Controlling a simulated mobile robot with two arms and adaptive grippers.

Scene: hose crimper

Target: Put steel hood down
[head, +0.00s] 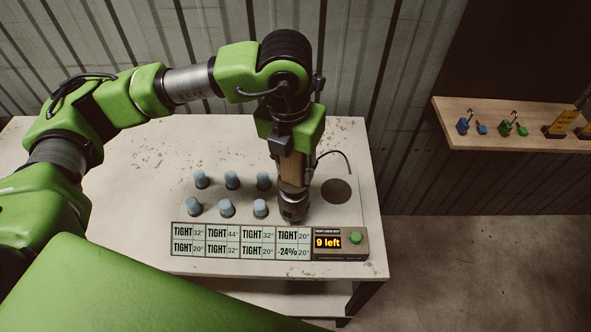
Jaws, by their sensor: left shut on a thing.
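My left gripper (292,190) points down over the right end of the row of blue-capped fittings on the white bench. It is shut on a dark grey metallic piece (293,208), likely the steel hood, at the front right of the fittings. The fingers and arm cover much of it, and I cannot tell whether its bottom touches the plate. Several blue caps (231,179) stand upright in two rows to its left. A dark round opening (337,190) lies to its right. My right gripper is not in view.
A display panel (241,240) along the front reads mostly TIGHT, with one cell at -24%. Beside it a box shows "9 left" and has a green button (355,237). A wooden shelf (470,136) with small tools is on the right wall. The bench's left part (130,225) is clear.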

